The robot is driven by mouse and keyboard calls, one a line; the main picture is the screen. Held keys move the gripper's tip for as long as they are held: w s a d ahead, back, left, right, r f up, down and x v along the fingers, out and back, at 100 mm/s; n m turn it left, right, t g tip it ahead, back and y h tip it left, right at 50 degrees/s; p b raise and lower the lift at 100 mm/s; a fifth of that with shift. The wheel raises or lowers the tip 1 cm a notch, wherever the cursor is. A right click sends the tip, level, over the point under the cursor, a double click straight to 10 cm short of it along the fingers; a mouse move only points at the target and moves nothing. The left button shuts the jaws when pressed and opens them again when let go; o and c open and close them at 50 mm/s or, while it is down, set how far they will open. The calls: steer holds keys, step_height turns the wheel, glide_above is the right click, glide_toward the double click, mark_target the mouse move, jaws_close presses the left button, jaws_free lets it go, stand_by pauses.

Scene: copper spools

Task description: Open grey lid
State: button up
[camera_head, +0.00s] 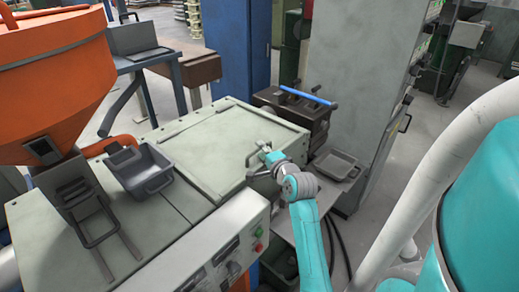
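The grey lid (222,143) is a flat grey-green panel on top of the machine at the centre. It lies level and looks closed. My teal arm reaches up from the bottom right to the lid's right front edge. My gripper (258,165) is at that edge, small and partly hidden by my own wrist. I cannot tell whether its fingers are open or shut, or whether they touch the lid or a handle there.
A grey bin (140,172) stands on the machine's left top, beside an orange hopper (55,75). A control panel (238,255) with buttons runs along the front. Behind the lid is a dark mechanism with a blue bar (307,95). A grey tray (338,165) and tall cabinet (360,70) stand right.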

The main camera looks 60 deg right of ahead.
steer(key=shift+x, duration=1.15)
jaws_close()
steer(key=shift+r, duration=0.1)
